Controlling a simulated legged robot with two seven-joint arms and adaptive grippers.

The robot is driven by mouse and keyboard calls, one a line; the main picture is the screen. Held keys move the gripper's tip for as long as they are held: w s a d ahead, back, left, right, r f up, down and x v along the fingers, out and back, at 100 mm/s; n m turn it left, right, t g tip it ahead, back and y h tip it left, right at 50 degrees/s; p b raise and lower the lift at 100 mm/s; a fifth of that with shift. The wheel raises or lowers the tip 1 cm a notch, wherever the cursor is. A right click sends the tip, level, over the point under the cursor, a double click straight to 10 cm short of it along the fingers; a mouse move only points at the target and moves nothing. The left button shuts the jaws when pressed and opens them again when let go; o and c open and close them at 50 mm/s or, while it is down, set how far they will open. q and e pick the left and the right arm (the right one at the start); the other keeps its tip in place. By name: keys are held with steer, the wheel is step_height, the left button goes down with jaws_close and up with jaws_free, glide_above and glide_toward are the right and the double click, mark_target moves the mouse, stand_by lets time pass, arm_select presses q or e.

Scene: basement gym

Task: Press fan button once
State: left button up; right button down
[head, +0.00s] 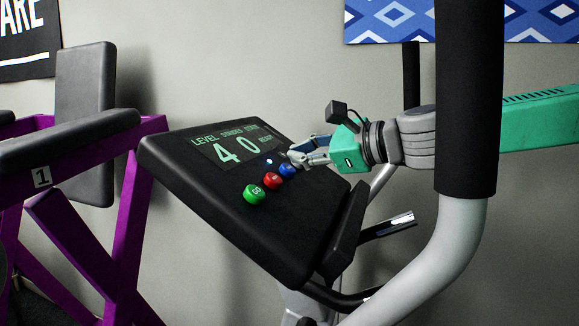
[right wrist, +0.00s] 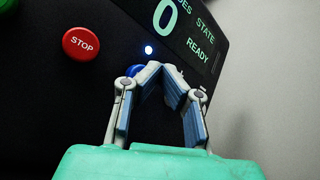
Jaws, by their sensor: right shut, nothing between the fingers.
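The black console (head: 235,235) has a green button (head: 254,194), a red button (head: 273,181) and a blue button (head: 287,170) in a slanting row. In the right wrist view the red button (right wrist: 81,43) reads STOP; the blue one is mostly hidden behind my fingers. No fan mark is readable on it. My right gripper (head: 293,157) is shut and empty, its fingertips at the blue button's upper edge. Whether they touch it I cannot tell. In the wrist view the right gripper (right wrist: 160,70) covers it. My left gripper is not in view.
The console screen (head: 236,146) shows 4, 0 and READY. A small white light (right wrist: 148,49) glows near the blue button. A thick black padded upright (head: 470,100) stands in front of my right forearm. Purple gym equipment (head: 125,200) stands left.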

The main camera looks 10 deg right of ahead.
steer(key=shift+d+r+p, duration=0.15)
steer(key=shift+r+p, duration=0.35)
steer(key=shift+p, duration=0.05)
steer(key=r+p, duration=0.1)
steer(key=s+d+r+p, duration=0.1)
steer(key=d+r+p, duration=0.1)
steer(key=shift+s+r+p, duration=0.15)
steer(key=shift+s+p, duration=0.1)
steer(key=shift+p, duration=0.05)
steer(key=shift+a, duration=0.1)
